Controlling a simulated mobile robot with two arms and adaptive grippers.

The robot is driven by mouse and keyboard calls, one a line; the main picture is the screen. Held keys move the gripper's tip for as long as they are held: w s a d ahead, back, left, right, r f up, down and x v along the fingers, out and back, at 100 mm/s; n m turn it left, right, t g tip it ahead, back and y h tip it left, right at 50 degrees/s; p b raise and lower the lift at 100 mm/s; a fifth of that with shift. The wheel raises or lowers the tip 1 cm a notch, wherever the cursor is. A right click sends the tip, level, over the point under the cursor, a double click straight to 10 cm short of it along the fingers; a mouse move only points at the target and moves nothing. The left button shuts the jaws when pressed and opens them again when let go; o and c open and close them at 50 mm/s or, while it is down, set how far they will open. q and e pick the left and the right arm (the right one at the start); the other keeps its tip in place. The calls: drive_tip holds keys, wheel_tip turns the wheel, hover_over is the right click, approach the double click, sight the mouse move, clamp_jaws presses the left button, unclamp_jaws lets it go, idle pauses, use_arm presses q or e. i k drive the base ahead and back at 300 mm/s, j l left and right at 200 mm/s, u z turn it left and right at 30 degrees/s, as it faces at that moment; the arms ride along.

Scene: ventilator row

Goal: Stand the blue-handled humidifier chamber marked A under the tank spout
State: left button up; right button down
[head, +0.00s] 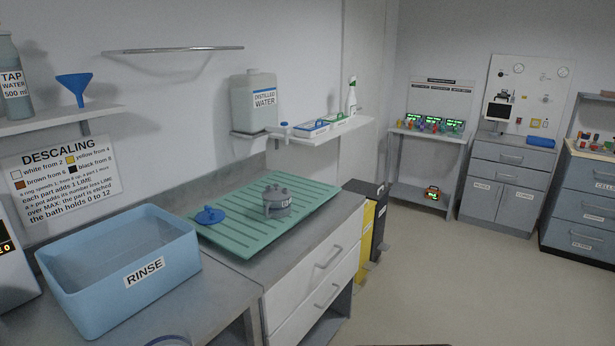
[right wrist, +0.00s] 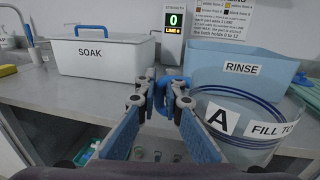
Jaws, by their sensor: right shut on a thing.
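The humidifier chamber marked A (right wrist: 245,145) is a clear round vessel with blue bands and a "FILL TO" label, at the right of the right wrist view. Its blue handle (right wrist: 159,98) is between the fingers of my right gripper (right wrist: 163,88), which is shut on it. My left gripper is not in view.
A white SOAK box (right wrist: 105,57) stands behind the gripper. Floor at right is clear.

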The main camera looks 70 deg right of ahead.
sight(286, 183)
drive_tip(key=i+l+z, duration=0.1)
drive_tip(key=l, duration=0.45)
drive_tip(key=i+l+z, duration=0.15)
drive_tip(key=l, duration=0.4)
drive_tip(key=i+l+z, duration=0.1)
drive_tip(key=l, duration=0.45)
drive_tip(key=i+l+z, duration=0.1)
drive_tip(key=l, duration=0.4)
drive_tip(key=i+l+z, duration=0.15)
drive_tip(key=l, duration=0.35)
drive_tip(key=i+l+z, duration=0.1)
drive_tip(key=i+l, duration=0.15)
drive_tip(key=l, duration=0.25)
drive_tip(key=i+l+z, duration=0.15)
drive_tip(key=l, duration=0.3)
drive_tip(key=i+l+z, duration=0.1)
drive_tip(key=i+l, duration=0.2)
drive_tip(key=l, duration=0.15)
